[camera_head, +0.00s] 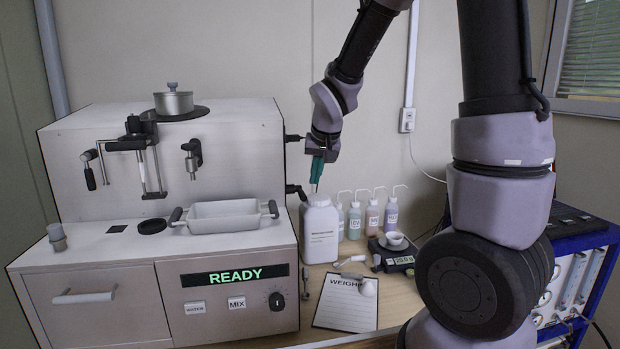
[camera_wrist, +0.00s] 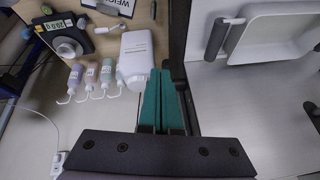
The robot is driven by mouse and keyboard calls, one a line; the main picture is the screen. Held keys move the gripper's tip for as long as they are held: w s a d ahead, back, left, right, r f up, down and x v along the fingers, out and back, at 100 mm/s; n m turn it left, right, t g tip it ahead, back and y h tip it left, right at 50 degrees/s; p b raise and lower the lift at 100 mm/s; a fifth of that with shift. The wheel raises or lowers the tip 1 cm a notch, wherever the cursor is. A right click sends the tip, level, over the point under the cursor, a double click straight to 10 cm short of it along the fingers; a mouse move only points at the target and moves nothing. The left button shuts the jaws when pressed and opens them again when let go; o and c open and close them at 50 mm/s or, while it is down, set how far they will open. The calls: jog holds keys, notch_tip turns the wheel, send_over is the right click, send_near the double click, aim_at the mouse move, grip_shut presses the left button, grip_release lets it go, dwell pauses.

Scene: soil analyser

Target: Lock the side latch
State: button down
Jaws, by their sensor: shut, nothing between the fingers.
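The soil analyser (camera_head: 190,255) is a white bench machine with a green READY display. Two dark handle-like parts stick out of its right side, an upper one (camera_head: 293,138) and a lower one (camera_head: 295,190). I cannot tell for sure which is the side latch, or whether it is locked. My gripper (camera_head: 317,182) has teal fingers pointing down, shut and empty, just right of the lower part. In the wrist view the shut fingers (camera_wrist: 161,73) lie beside a dark part (camera_wrist: 176,72) on the machine's side edge. Whether they touch it is unclear.
A white bottle (camera_head: 320,230) stands just below my gripper, with several wash bottles (camera_head: 372,215) to its right. A scale (camera_head: 395,255) and a WEIGHING clipboard (camera_head: 345,302) lie on the table. A white tray (camera_head: 224,216) rests on the machine.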

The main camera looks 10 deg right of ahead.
jog(key=shift+s+d+r, duration=0.1)
jog(key=shift+s+r, duration=0.05)
jog(key=shift+s, duration=0.4)
jog(key=shift+s+r, duration=0.15)
jog(key=shift+s, duration=0.4)
jog(key=s+d+r+m, duration=0.1)
jog(key=s+d+r, duration=0.2)
jog(key=s+r, duration=0.4)
jog(key=s+d+r+m+t+y, duration=0.1)
jog(key=s+d+r, duration=0.2)
jog(key=s+r, duration=0.4)
jog(key=s, duration=0.5)
jog(key=shift+d+r+t, duration=0.2)
jog(key=shift+r+t, duration=0.1)
jog(key=shift+r, duration=0.05)
